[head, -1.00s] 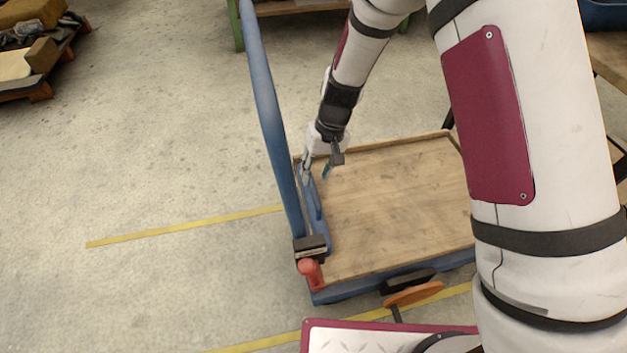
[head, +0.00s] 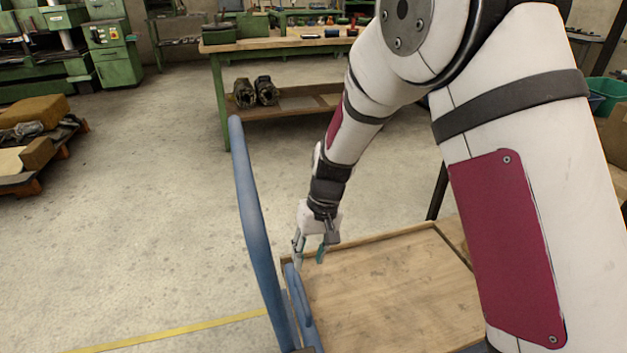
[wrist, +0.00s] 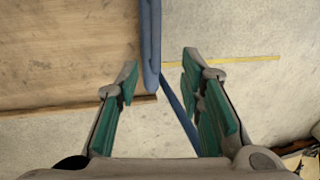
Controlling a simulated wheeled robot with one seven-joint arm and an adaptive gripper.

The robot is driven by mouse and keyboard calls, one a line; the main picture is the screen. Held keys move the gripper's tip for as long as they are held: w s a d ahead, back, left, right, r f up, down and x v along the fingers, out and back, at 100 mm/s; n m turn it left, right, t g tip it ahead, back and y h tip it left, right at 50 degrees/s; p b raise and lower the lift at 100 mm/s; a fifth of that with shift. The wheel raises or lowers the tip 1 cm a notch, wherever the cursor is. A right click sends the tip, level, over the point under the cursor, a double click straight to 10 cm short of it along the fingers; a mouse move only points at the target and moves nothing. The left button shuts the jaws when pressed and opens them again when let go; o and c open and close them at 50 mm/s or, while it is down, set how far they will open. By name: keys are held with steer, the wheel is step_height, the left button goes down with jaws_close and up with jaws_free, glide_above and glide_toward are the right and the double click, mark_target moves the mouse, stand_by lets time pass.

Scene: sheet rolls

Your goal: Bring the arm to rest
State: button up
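My gripper (head: 310,252) is at the end of my arm, above the left edge of a cart with a wooden deck (head: 385,290). In the wrist view my gripper (wrist: 165,105) is open, its green-padded fingers wide apart with nothing between the pads. Beyond the fingers the cart's blue frame (wrist: 151,45) and deck edge show below. In the head view the fingers overlap the top of a blue bar at the deck's edge; I cannot tell the exact gap.
The cart's tall blue handle (head: 252,220) stands just left of my gripper. A green workbench (head: 290,42) with tools is at the back. A pallet with boxes (head: 35,140) lies at far left. Open concrete floor (head: 150,230) lies left of the cart.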

steer(key=s+d+r+m, duration=0.1)
steer(key=s+d+r, duration=0.45)
steer(key=r, duration=0.35)
steer(key=s+d+r, duration=0.5)
steer(key=s+r, duration=0.1)
steer(key=r, duration=0.3)
steer(key=s+d+r+m+h, duration=0.1)
steer(key=s+d+r, duration=0.15)
steer(key=s, duration=0.55)
steer(key=s+d+r+m+t, duration=0.1)
steer(key=s+d, duration=0.3)
steer(key=s, duration=0.3)
steer(key=s+d+r+m+h, duration=0.1)
steer(key=s+d, duration=0.3)
steer(key=s, duration=0.4)
step_height(320, 180, up, 32)
steer(key=t+p, duration=0.4)
steer(key=p, duration=2.6)
steer(key=shift+d+f, duration=0.1)
steer(key=shift+d, duration=0.05)
